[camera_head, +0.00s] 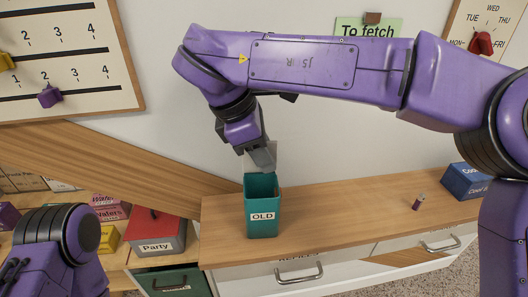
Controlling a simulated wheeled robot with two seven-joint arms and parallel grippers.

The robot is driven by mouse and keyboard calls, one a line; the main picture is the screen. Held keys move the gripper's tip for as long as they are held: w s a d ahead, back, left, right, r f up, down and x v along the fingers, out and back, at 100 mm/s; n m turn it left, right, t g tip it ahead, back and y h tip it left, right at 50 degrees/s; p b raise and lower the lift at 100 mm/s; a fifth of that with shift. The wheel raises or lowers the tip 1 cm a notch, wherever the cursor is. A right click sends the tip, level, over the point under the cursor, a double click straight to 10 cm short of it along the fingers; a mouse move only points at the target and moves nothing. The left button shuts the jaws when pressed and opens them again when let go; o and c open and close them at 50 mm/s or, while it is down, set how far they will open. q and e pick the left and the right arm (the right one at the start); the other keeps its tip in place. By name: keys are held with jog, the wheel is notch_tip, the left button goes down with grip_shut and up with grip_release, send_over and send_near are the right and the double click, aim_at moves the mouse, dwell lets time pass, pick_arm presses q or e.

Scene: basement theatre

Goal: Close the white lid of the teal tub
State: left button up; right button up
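The teal tub (262,222), labelled "OLD", stands upright on the wooden counter top, near its left end. Its white lid (247,160) is raised at the back of the tub, and the tub's mouth is open. My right arm reaches across from the right, and its gripper (264,158) points down in front of the lid, just above the tub's mouth. The gripper covers much of the lid. I cannot tell whether it touches the lid or whether its fingers are apart. My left arm shows at the lower left; its gripper is out of view.
A red-lidded box labelled "Party" (157,232) stands left of the counter (345,205). A small dark red item (419,201) and a blue box (467,181) are at the counter's right. The counter between tub and small item is clear. A white wall stands behind.

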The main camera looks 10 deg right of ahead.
grip_shut()
dwell(1.3)
